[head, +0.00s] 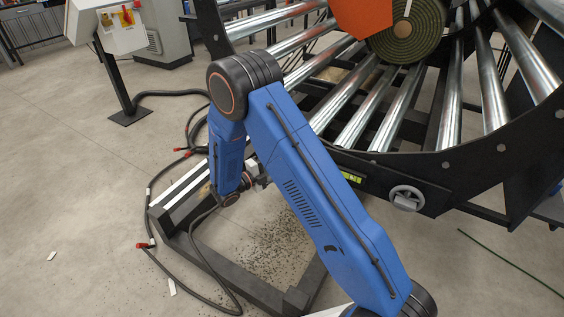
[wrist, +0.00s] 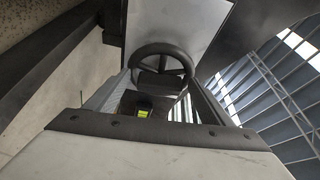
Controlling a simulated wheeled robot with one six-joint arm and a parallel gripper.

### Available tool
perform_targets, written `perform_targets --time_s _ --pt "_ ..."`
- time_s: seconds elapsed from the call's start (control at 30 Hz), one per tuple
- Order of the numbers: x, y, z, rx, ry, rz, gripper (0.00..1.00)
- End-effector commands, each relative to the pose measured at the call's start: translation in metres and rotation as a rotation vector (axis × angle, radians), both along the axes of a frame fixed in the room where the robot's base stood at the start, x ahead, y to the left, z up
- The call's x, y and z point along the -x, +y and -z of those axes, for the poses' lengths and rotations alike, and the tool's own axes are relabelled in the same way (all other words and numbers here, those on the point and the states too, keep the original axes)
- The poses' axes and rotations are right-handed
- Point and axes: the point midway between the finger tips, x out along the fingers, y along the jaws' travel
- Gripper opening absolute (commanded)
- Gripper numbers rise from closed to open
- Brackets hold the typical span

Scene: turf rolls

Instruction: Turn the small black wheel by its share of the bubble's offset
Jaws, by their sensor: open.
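The small black wheel (wrist: 162,62) has a round rim with spokes and shows in the upper middle of the wrist view. My gripper (wrist: 160,78) is open, with its pale fingers on either side of the picture's middle and the wheel ahead between them. I cannot tell whether the fingers touch the rim. A yellow-green level vial (wrist: 143,113) shows below the wheel. In the head view a yellow-green vial (head: 350,178) sits on the dark frame; its bubble is too small to read. My arm hides the small black wheel there and most of my gripper (head: 258,174).
A grey handwheel (head: 406,197) is on the frame at right. Steel rollers (head: 350,100) and a turf roll (head: 410,35) are above. Black cables (head: 190,240) with red connectors lie on the floor at left. A control panel stand (head: 115,60) stands behind them.

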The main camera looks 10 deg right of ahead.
Motion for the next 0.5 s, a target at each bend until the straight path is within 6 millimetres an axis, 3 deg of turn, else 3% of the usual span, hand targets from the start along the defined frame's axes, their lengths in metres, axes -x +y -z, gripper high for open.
perform_targets --time_s 0.27,0.5 --pt "0.008 0.02 0.001 -0.001 -0.001 -0.002 0.75" --pt "0.025 0.063 0.003 -0.001 -0.001 -0.003 0.75"
